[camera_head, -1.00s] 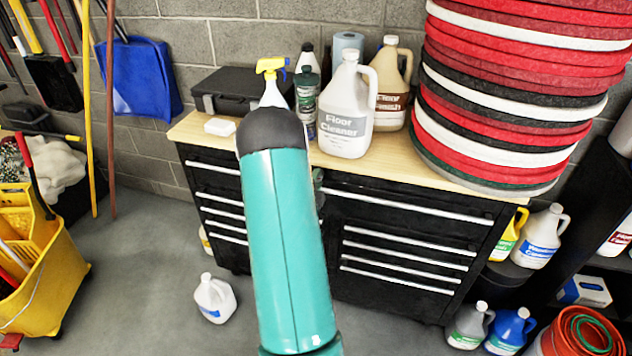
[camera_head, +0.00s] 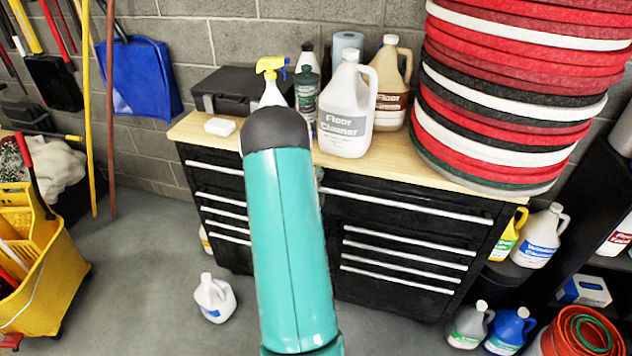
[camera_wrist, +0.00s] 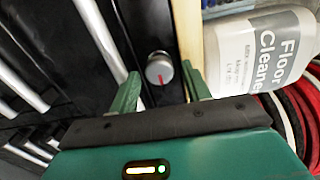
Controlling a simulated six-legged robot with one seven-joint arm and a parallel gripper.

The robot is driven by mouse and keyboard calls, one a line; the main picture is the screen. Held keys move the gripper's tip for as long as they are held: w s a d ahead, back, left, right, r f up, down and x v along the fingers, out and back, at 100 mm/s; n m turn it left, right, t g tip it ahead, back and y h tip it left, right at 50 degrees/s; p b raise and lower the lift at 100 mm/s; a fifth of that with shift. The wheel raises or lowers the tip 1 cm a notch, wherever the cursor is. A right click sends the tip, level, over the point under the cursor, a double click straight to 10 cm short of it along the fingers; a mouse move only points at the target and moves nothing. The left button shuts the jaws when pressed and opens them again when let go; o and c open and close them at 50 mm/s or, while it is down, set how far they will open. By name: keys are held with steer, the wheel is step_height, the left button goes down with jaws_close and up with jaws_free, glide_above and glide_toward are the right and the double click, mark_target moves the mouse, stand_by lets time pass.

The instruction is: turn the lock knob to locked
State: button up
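The lock knob (camera_wrist: 159,68) is a small round silver knob with a red mark, set on the black cabinet front (camera_wrist: 150,25) close to the pale worktop edge. In the wrist view the red mark lies towards the lower side of the knob. My gripper (camera_wrist: 160,73) is open, with one green finger on each side of the knob in the picture. I cannot tell whether the fingertips reach around the knob or stop short of it. In the head view my teal arm hides the knob and most of the gripper.
A floor cleaner jug (camera_head: 347,108) stands on the worktop (camera_head: 400,165) near the gripper, with a spray bottle (camera_head: 271,84) and black case (camera_head: 240,90). Stacked red, white and black pads (camera_head: 510,90) fill the right end. A white jug (camera_head: 214,298) stands on the floor.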

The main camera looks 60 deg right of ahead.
stand_by(0.7)
steer(key=s+a+n, duration=0.1)
steer(key=a+n, duration=1.3)
steer(key=n, duration=0.4)
steer(key=w+a+r+n+t+y, duration=0.2)
steer(key=w+a+r+t+y, duration=0.1)
steer(key=w+a, duration=0.4)
steer(key=w+a+r+n+t+y, duration=0.3)
steer(key=w+a+r+y, duration=0.2)
steer(key=w, duration=0.4)
steer(key=shift+w+a+r+y, duration=0.2)
steer(key=shift+a+y, duration=0.4)
steer(key=shift+a, duration=0.75)
steer(key=shift+t, duration=0.3)
